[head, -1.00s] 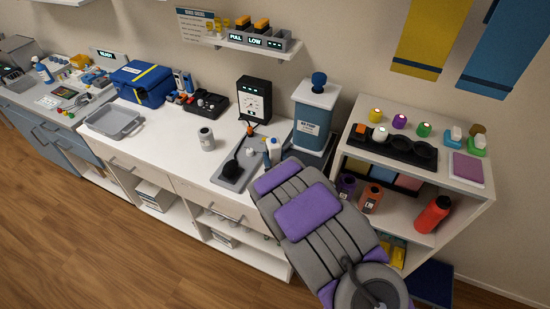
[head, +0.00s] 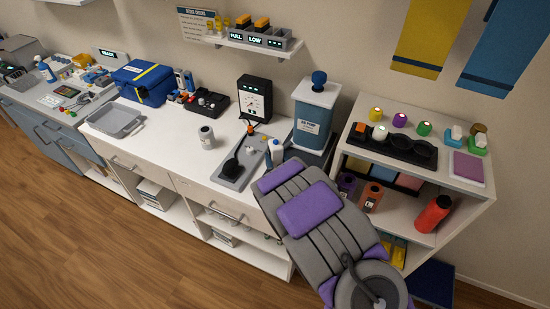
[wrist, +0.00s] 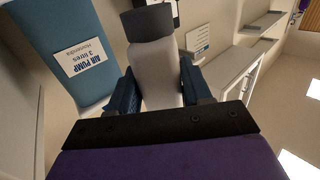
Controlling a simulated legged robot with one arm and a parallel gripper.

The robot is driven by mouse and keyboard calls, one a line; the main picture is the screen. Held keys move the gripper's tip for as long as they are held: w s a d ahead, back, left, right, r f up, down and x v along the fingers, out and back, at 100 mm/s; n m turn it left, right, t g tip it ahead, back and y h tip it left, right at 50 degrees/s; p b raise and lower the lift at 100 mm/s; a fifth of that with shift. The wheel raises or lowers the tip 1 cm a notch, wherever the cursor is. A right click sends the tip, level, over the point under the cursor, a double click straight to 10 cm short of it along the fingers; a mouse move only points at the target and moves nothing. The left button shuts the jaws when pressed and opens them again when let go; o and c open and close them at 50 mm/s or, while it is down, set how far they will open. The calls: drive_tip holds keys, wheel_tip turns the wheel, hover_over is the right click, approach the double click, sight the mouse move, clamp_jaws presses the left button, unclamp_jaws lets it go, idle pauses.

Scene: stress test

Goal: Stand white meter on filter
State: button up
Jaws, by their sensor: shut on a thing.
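My gripper (wrist: 165,95) is shut on a pale, whitish body with a dark grey upper end, which I take for the white meter (wrist: 157,72). Its blue fingers press on both sides of it in the wrist view. In the head view, the held white thing (head: 277,149) shows just beyond the end of my arm, above the counter by the grey tray. Its lower end is hidden in the wrist view. I cannot tell which thing is the filter; a white-grey canister (head: 207,137) stands upright on the counter, apart from my gripper.
A blue air pump (head: 311,122) stands close right of the held thing; it also shows in the wrist view (wrist: 78,50). A grey tray (head: 229,183) holds a black tool. A black dial device (head: 253,98) stands behind. A white shelf unit (head: 465,205) is at right.

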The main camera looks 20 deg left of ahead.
drive_tip(key=shift+d+f, duration=0.1)
drive_tip(key=shift+f, duration=0.1)
drive_tip(key=shift+a+f, duration=0.25)
drive_tip(key=shift+f, duration=0.4)
drive_tip(key=shift+d+f, duration=0.1)
drive_tip(key=shift+f, duration=0.2)
drive_tip(key=o, duration=1.3)
